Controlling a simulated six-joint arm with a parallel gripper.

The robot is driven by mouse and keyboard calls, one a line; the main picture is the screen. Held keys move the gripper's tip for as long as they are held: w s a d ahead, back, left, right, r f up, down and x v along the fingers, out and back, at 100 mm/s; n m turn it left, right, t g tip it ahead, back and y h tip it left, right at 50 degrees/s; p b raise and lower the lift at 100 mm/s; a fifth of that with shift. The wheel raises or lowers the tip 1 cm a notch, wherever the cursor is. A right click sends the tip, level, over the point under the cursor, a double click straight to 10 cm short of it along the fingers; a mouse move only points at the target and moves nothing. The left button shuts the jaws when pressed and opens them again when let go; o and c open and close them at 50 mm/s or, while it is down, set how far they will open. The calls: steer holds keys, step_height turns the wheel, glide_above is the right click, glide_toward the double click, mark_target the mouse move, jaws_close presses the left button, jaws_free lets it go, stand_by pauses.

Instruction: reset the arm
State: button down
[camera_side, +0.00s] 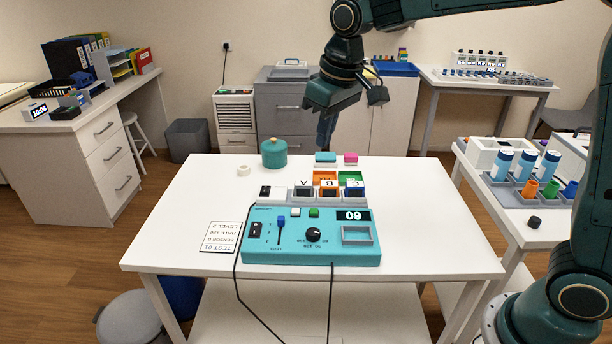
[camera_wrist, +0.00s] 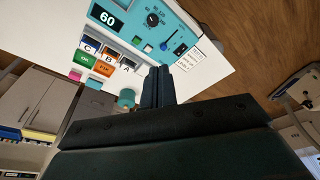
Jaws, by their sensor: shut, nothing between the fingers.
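My gripper (camera_side: 326,122) hangs in the air above the far edge of the white table (camera_side: 190,225), fingers pointing down. In the wrist view my gripper's fingers (camera_wrist: 158,86) are together with nothing between them. The teal test box (camera_side: 275,250) lies near the table's front, with a dial, a blue slider and a display reading 60. It also shows at the top of the wrist view (camera_wrist: 135,18). My gripper is apart from everything on the table.
Behind the box stand bins marked A, B and C (camera_side: 327,190), with orange and green trays behind them. A teal round pot (camera_side: 273,153) stands at the far edge. A printed card (camera_side: 222,237) lies front left. A side table (camera_side: 520,228) with bottles (camera_side: 502,164) stands right. The table's left part is clear.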

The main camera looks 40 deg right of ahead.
steer(key=s+d+t, duration=0.1)
steer(key=s+d, duration=0.2)
steer(key=s, duration=0.9)
steer(key=s+d+m+t, duration=0.1)
steer(key=s+d+t, duration=0.1)
steer(key=s, duration=1.1)
steer(key=shift+s+d+m, duration=0.3)
steer(key=shift+d, duration=0.3)
